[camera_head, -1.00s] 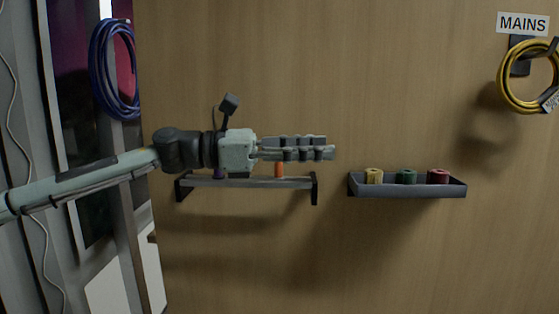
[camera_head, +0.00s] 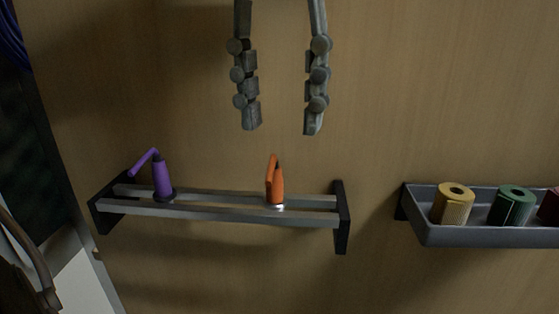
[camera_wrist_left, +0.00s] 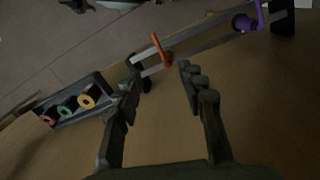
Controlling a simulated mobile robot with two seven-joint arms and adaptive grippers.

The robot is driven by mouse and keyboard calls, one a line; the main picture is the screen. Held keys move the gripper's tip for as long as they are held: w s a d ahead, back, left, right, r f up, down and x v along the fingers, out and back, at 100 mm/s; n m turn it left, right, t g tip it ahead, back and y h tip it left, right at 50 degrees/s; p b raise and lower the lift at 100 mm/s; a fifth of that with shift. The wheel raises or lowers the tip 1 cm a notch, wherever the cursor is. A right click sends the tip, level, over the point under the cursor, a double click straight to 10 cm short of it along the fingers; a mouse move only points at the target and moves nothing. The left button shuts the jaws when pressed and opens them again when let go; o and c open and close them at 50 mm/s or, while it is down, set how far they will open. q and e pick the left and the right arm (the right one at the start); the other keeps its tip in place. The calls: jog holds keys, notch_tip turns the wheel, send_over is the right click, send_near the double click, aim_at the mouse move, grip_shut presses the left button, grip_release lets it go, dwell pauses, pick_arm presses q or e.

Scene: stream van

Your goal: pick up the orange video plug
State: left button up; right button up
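The orange video plug (camera_head: 277,186) stands upright on a two-rail metal rack (camera_head: 225,214) on the wooden wall, toward the rack's right end. My left gripper (camera_head: 281,130) points down above the plug, fingers spread wide with nothing between them, apart from the plug. In the left wrist view the orange plug (camera_wrist_left: 166,57) is on the rack beyond the open fingers (camera_wrist_left: 157,80). A purple plug (camera_head: 162,179) stands at the rack's left end and also shows in the wrist view (camera_wrist_left: 243,22). My right gripper is not in view.
A grey tray (camera_head: 480,238) to the right holds yellow (camera_head: 453,204), green (camera_head: 512,206) and dark red (camera_head: 549,207) rolls. The rack has black end brackets (camera_head: 342,220). The wall between rack and tray is bare.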

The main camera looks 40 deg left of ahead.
aim_at(274, 169)
pick_arm(q)
jog(key=shift+a, duration=0.2)
jog(key=shift+f, duration=0.45)
jog(key=f, duration=0.6)
jog(key=shift+w+a+f, duration=0.1)
jog(key=shift+a+f, duration=0.2)
jog(key=shift+f, duration=0.05)
grip_shut()
